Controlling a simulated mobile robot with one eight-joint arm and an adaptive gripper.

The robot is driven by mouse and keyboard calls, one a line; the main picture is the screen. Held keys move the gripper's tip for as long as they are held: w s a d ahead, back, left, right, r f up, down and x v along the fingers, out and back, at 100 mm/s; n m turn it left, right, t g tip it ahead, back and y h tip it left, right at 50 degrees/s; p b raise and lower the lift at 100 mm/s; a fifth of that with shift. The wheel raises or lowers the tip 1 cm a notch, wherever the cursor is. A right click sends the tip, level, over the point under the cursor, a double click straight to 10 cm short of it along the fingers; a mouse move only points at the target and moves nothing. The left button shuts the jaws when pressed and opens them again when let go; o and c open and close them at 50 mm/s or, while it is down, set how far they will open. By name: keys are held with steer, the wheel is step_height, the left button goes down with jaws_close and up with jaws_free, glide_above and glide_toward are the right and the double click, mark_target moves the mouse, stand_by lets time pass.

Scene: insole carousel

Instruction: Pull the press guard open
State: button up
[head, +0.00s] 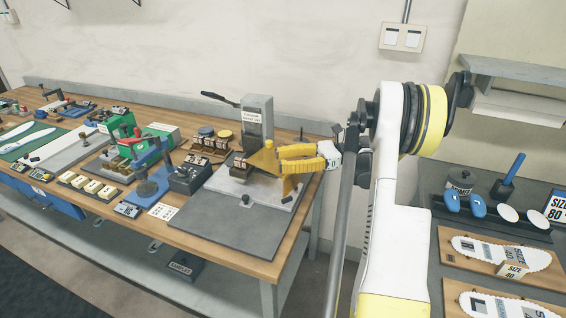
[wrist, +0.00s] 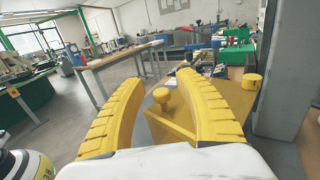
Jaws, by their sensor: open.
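The press (head: 257,115) is a grey upright column with a black lever and a label, standing on a grey base plate. The yellow press guard (head: 264,158) sits at its front, over the base. In the wrist view the guard (wrist: 172,130) shows as a yellow plate with a round knob (wrist: 162,97). My gripper (head: 280,160) has yellow fingers and reaches in from the right beside the guard. In the wrist view my gripper (wrist: 160,82) is open, with the knob between its fingers and space visible on both sides. Whether a finger touches the guard cannot be told.
The wooden bench (head: 210,237) holds a dark box (head: 190,178), a tray of jars (head: 207,145) and green tools left of the press. The grey mat (head: 235,225) before the press is clear. A second bench with insoles (head: 500,252) stands at the right.

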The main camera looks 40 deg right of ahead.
step_height(320, 180, up, 9)
steer(key=shift+r, duration=0.15)
